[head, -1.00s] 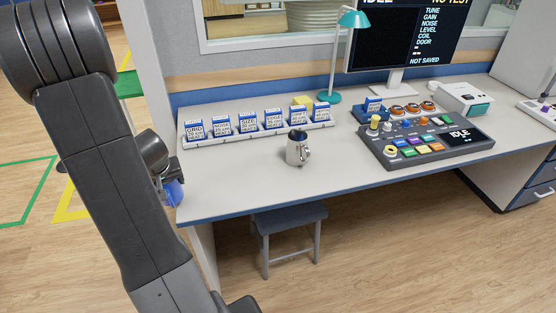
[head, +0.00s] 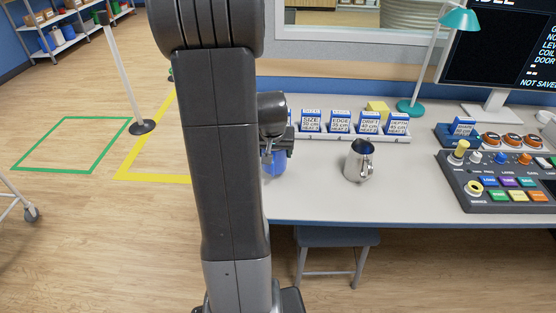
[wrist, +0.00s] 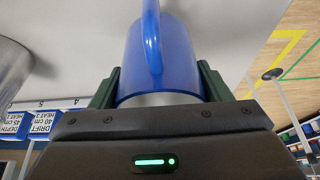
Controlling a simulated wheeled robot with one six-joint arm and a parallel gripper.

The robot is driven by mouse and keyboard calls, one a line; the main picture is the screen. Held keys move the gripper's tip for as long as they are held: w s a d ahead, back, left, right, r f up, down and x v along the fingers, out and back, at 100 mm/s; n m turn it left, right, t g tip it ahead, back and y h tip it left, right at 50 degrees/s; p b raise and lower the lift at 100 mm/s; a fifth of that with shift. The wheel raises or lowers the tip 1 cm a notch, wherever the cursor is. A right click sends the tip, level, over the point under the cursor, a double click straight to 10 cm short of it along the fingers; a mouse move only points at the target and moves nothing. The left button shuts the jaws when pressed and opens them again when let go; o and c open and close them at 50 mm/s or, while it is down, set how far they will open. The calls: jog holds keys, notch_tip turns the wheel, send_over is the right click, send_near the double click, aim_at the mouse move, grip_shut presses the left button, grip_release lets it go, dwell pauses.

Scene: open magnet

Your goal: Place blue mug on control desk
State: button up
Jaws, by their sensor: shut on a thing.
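The blue mug (wrist: 172,55) is between the two dark green fingers of my gripper (wrist: 160,88) in the wrist view, with its handle toward the camera. My gripper is shut on it. In the head view the blue mug (head: 275,163) shows under my gripper (head: 276,148), partly hidden by my arm. It is at the left end of the control desk (head: 400,200); whether it touches the desktop I cannot tell. A metal jug (head: 359,162) stands on the desk to the right of the mug.
A rack of blue-and-white label cards (head: 340,122) runs along the back of the desk. A button console (head: 505,185) and a teal lamp (head: 411,107) stand to the right. Bare desktop lies around the jug. A stool (head: 336,237) is under the front edge.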

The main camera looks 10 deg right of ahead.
jog(key=shift+f, duration=1.5)
jog(key=shift+f+b, duration=0.25)
jog(key=shift+b, duration=0.05)
jog(key=o, duration=1.2)
jog(key=shift+c, duration=0.2)
jog(key=shift+r, duration=0.1)
jog(key=shift+r, duration=0.35)
jog(key=p+v, duration=0.1)
jog(key=v, duration=1)
jog(key=shift+s+a+r+p, duration=0.1)
jog(key=shift+s+r+p, duration=0.1)
jog(key=shift+r+p, duration=0.1)
